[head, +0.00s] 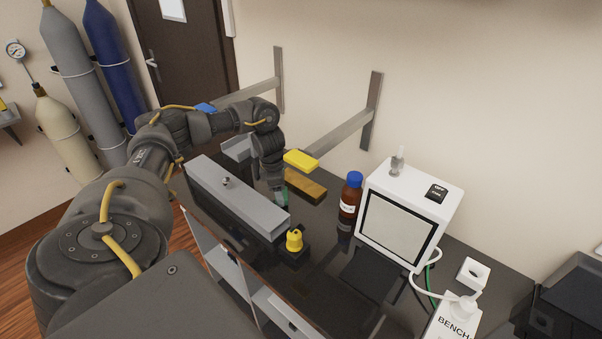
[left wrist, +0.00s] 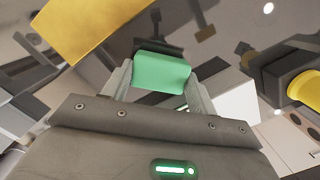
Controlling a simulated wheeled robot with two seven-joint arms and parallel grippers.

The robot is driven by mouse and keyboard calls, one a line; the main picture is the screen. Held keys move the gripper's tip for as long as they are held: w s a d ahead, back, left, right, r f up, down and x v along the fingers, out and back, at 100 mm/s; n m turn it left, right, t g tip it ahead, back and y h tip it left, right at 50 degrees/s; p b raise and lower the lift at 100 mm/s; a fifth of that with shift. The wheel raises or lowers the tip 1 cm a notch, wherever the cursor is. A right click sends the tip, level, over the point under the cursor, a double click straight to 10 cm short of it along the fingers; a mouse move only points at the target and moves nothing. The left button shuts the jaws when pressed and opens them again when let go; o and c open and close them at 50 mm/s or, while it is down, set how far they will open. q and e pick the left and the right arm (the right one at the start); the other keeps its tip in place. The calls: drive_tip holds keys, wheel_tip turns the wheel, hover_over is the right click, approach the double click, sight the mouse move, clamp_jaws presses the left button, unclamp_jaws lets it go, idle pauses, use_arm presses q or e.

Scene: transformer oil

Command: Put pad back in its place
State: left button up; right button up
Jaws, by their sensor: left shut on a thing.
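My left gripper (head: 279,194) points down over the dark bench, between the long grey channel and a yellow block. In the left wrist view the gripper (left wrist: 160,74) is shut on a green pad-like block (left wrist: 162,72), with one finger on each side. In the head view only a small bit of the green block (head: 282,199) shows, at the fingertips. I cannot tell whether it touches the bench. My right gripper is not in view.
A grey channel (head: 235,194) lies left of the gripper. A yellow block (head: 301,159) is behind it, and a yellow-topped knob (head: 294,240) is in front. A blue-capped brown bottle (head: 350,196) and a white instrument (head: 420,205) stand to the right.

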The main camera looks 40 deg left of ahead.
use_arm(q)
drive_tip(key=shift+f+b, duration=0.3)
drive_tip(key=shift+f, duration=0.2)
idle(0.3)
drive_tip(key=o, duration=1)
drive_tip(key=shift+o, duration=0.2)
drive_tip(key=shift+r, duration=0.1)
drive_tip(key=r, duration=0.2)
drive_tip(key=shift+a+r+b, duration=0.2)
drive_tip(key=shift+r+b, duration=0.15)
drive_tip(key=shift+b, duration=0.05)
drive_tip(key=r, duration=0.2)
drive_tip(key=r+p, duration=0.1)
drive_tip(key=r, duration=0.1)
drive_tip(key=r+p, duration=0.1)
drive_tip(key=r, duration=0.1)
drive_tip(key=shift+s+a+r, duration=0.2)
drive_tip(key=shift+s+r, duration=0.05)
drive_tip(key=shift+s, duration=0.1)
drive_tip(key=shift+s+a+r+p, duration=0.15)
drive_tip(key=shift+r+p, duration=0.35)
drive_tip(key=shift+r, duration=0.25)
